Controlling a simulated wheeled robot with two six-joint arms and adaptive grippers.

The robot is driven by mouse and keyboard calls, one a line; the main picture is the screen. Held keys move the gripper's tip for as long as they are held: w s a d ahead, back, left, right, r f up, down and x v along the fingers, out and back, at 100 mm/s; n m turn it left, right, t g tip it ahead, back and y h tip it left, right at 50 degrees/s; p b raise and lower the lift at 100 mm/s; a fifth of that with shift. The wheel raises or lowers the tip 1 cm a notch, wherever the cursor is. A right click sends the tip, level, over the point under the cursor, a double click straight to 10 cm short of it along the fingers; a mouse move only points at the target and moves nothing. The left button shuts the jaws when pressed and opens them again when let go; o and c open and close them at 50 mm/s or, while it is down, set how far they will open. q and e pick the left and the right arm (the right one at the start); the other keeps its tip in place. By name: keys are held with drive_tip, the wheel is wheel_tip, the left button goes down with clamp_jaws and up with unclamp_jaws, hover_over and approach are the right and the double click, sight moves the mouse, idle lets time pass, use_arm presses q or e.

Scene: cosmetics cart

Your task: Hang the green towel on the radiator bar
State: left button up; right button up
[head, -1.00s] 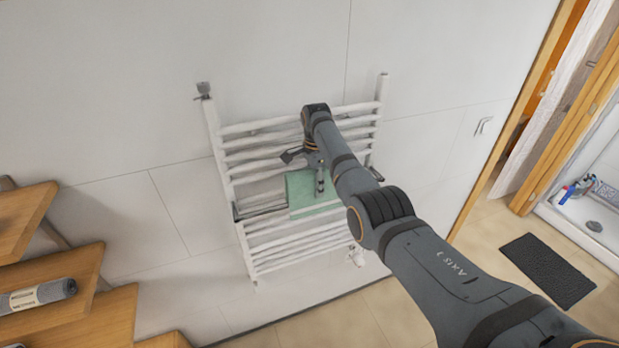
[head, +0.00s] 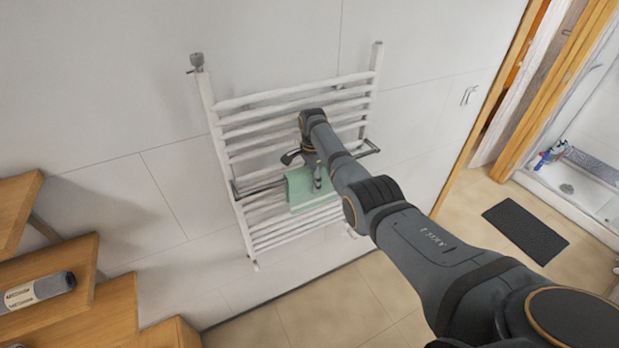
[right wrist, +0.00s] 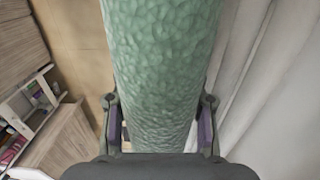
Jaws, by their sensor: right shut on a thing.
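The green towel (head: 300,190) hangs at the middle of the white radiator, its top edge near the level of the dark metal radiator bar (head: 257,187). I cannot tell whether it lies over the bar or just in front of it. My right gripper (head: 306,171) is shut on the towel at its upper part; the arm hides some of the bar. In the right wrist view the towel (right wrist: 162,60) fills the middle as a thick textured roll between the two fingers of the gripper (right wrist: 159,103). My left gripper is not in view.
The white radiator (head: 228,152) is fixed to the pale wall. A dark mat (head: 525,231) and a shower tray (head: 592,190) are at the right. The floor below the radiator is clear.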

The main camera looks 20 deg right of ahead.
drive_tip(key=shift+d, duration=0.1)
drive_tip(key=o, duration=1.3)
drive_tip(key=shift+o, duration=0.2)
wheel_tip(320, 180, up, 12)
drive_tip(key=shift+r, duration=0.1)
